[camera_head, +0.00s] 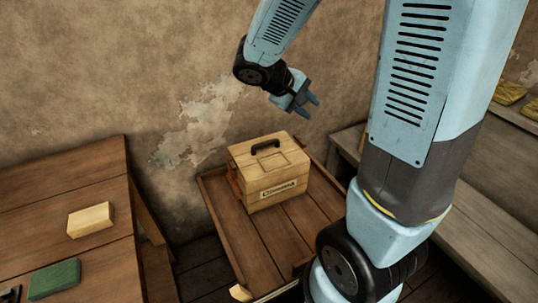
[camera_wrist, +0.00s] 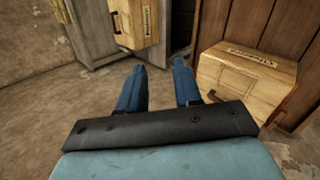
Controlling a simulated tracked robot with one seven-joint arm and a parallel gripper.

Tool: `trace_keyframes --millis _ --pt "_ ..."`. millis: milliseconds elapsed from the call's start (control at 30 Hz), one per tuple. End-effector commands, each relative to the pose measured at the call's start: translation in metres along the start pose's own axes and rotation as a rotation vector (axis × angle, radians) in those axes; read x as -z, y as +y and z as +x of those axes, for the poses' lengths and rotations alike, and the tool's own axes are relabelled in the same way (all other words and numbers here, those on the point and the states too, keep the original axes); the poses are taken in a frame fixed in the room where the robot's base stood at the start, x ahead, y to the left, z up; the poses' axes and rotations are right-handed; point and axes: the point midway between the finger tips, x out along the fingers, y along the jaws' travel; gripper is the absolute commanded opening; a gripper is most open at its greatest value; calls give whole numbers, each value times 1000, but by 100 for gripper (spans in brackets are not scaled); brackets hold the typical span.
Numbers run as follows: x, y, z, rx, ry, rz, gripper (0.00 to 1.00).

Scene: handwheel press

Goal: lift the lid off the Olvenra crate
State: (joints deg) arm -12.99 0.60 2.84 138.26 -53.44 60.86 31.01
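The crate (camera_head: 254,190) is a pale wooden box with a small label on its front, too blurred to read for certain. It stands upright on a brown plank table. Its lid (camera_head: 290,157) sits on top and carries a black handle (camera_head: 267,149). In the wrist view a similar crate (camera_wrist: 262,85) is at the right, with a label and a dark handle. My gripper (camera_head: 312,106) is above and to the right of the crate, clear of it. In the wrist view its two blue fingers (camera_wrist: 160,66) are apart with nothing between them.
Another labelled wooden box (camera_wrist: 124,20) shows at the upper left of the wrist view. On the left table (camera_head: 95,260) lie a pale block (camera_head: 90,219) and a green block (camera_head: 54,278). A plastered wall (camera_head: 90,70) rises behind. A bench (camera_head: 470,215) runs along the right.

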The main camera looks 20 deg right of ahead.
Motion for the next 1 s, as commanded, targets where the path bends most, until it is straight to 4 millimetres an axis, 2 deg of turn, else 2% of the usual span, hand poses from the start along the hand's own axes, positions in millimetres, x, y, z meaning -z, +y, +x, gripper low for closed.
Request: trace_keyframes --millis 267,467,667,800,1000 --pt "62 -30 29 -201 30 -177 34" --pt "106 -64 47 -328 97 -301 34" --pt "149 -111 66 -430 196 -426 34" --pt "174 -150 78 -482 278 -510 34" --pt "196 -196 90 -520 377 -596 34"
